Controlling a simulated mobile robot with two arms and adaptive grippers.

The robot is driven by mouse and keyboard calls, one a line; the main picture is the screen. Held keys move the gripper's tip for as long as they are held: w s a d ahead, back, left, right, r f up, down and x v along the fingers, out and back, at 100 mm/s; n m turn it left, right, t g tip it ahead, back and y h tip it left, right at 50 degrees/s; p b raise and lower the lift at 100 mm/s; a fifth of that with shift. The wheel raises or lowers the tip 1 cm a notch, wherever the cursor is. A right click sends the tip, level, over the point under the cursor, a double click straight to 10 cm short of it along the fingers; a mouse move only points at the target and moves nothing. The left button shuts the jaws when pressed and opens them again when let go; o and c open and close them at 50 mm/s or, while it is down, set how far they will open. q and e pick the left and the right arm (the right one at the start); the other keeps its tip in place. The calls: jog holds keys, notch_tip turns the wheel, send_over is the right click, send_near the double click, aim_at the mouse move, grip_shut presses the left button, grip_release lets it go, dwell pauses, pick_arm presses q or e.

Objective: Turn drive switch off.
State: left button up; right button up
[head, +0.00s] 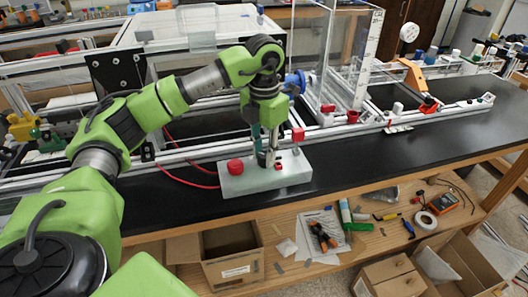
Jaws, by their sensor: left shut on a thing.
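A pale control box (235,186) lies on the black bench top, near its front edge. A round red button (235,166) is on the left of its top face, and a red block (298,134) shows above its right part. My left gripper (267,160) points down at the middle of the box top, with its fingers closed around a small part there. I take this part to be the drive switch; the fingers mostly hide it, so I cannot tell its position. A small red spot shows just right of the fingertips. My right gripper is out of view.
An aluminium extrusion frame (190,152) with clear panels (355,45) stands behind the box. Red cables (185,178) run to the box's left side. Below, a wooden shelf holds cardboard boxes (232,270) and tools. The bench right of the box is clear.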

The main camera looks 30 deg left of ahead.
aim_at(264, 154)
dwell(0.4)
pick_arm(q)
jog(key=o, duration=1.1)
notch_tip(264, 154, up, 12)
dwell(0.5)
